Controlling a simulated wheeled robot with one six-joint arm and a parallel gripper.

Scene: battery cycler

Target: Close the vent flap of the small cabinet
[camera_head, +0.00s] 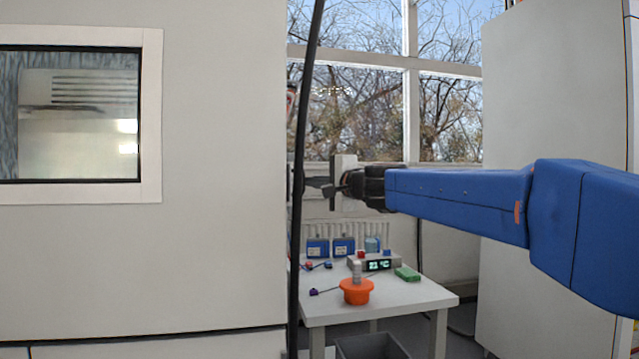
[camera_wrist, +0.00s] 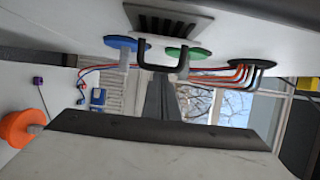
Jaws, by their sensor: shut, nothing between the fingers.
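The vent flap (camera_wrist: 168,24) shows at the top of the wrist view as a dark slotted grille on a grey plate, set in a pale cabinet panel (camera_wrist: 60,12). A black U-shaped handle (camera_wrist: 163,67) stands out just below the grille. I cannot tell how far the flap stands open. My gripper (camera_wrist: 160,82) is shut and empty, its fingers pointing at the handle and close to it; contact is unclear. In the head view my gripper (camera_head: 312,187) reaches left to the edge of a large pale cabinet (camera_head: 220,250). The flap is hidden there.
Blue (camera_wrist: 120,43) and green (camera_wrist: 188,51) discs and red and black cables (camera_wrist: 235,76) sit near the flap. A white table (camera_head: 415,295) below carries an orange pot (camera_head: 356,293) and small devices. A dark cable (camera_head: 299,150) hangs along the cabinet edge. Another pale cabinet (camera_head: 540,110) stands right.

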